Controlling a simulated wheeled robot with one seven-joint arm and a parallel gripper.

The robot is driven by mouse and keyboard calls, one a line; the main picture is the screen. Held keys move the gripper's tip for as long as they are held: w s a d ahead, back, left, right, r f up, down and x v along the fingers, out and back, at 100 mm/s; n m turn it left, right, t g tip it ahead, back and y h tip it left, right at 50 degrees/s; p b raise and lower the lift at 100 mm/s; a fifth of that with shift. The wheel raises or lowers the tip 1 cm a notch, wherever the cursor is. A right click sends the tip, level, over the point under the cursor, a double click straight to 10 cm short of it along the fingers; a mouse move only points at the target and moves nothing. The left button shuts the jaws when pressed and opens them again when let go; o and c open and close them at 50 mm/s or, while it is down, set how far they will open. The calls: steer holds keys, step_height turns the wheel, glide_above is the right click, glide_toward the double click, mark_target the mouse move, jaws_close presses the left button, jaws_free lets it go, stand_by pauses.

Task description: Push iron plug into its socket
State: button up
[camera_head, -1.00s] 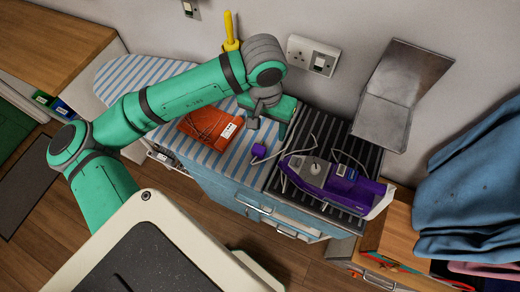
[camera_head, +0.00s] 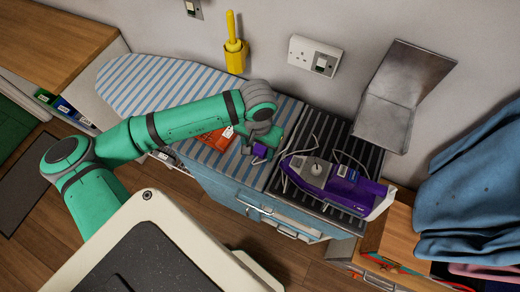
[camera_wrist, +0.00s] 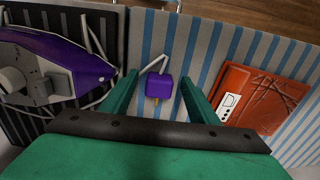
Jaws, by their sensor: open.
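The purple iron plug (camera_head: 260,150) lies on the striped ironing board (camera_head: 137,82), near the edge of the dark ribbed mat. In the wrist view the plug (camera_wrist: 158,88) sits between my two open green fingers, apart from both, with its grey cord running up from it. My gripper (camera_wrist: 160,92) is open and holds nothing; it also shows low over the board in the head view (camera_head: 262,145). The purple iron (camera_head: 337,186) lies on the mat and also shows in the wrist view (camera_wrist: 60,62). The white wall socket (camera_head: 314,57) is on the wall behind, with a switch.
An orange packet (camera_head: 215,138) lies on the board beside my gripper, partly hidden by my arm. A yellow holder (camera_head: 236,56) with a handle is at the wall. A metal plate (camera_head: 398,95) stands behind the ribbed mat (camera_head: 322,130). Blue cloth (camera_head: 475,190) hangs at the right.

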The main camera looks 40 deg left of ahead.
steer(key=shift+f, duration=0.55)
steer(key=c, duration=1.1)
steer(key=shift+r, duration=0.1)
steer(key=shift+c, duration=0.2)
